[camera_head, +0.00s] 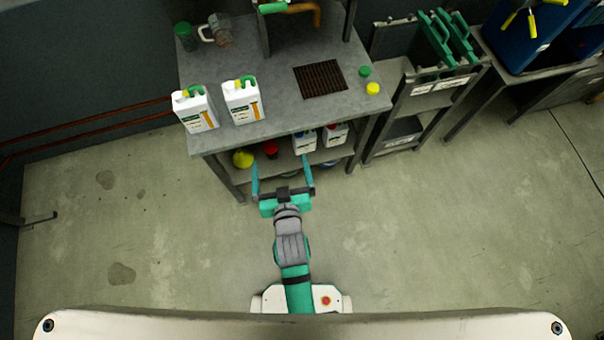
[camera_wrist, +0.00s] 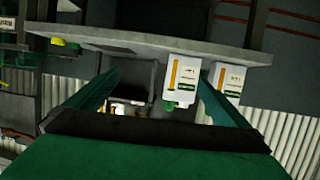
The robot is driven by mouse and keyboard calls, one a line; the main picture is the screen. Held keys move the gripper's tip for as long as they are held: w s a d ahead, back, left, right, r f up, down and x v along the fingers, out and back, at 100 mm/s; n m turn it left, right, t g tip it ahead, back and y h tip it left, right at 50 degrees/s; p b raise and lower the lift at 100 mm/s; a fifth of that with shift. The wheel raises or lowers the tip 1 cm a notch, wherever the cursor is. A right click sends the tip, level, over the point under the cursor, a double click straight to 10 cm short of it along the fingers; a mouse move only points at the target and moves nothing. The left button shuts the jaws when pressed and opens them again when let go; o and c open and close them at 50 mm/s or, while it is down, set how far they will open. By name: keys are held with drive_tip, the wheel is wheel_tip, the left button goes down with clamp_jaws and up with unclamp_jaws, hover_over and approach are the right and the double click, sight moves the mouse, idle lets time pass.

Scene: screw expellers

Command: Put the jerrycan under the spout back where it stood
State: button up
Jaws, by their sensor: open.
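Two white jerrycans with green handles and orange-striped labels stand upright on the left part of the grey bench (camera_head: 270,112), a left one (camera_head: 196,110) and a right one (camera_head: 243,102). Both also show upside down in the wrist view, the nearer (camera_wrist: 182,80) and the farther (camera_wrist: 228,78). A copper-coloured pipe (camera_head: 303,10) is at the top edge of the head view; I cannot tell whether it is the spout. My gripper (camera_head: 281,165) is open and empty in front of the bench's front edge, apart from both jerrycans; its fingers frame the wrist view (camera_wrist: 159,78).
A dark grate (camera_head: 320,78) in the bench top is bare. Green (camera_head: 365,71) and yellow (camera_head: 373,89) caps lie right of it. A green jar (camera_head: 185,36) and a mug-like vessel (camera_head: 216,30) stand at the back left. White containers (camera_head: 304,142) sit on the lower shelf.

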drive_tip(key=s+d+r+m+h, duration=0.1)
drive_tip(key=s+d+r, duration=0.2)
drive_tip(key=s, duration=0.8)
drive_tip(key=s+d+r+m+t+h, duration=0.1)
drive_tip(key=s+d+r, duration=0.2)
drive_tip(key=s, duration=0.8)
drive_tip(key=shift+d+r, duration=0.15)
drive_tip(key=shift+r, duration=0.05)
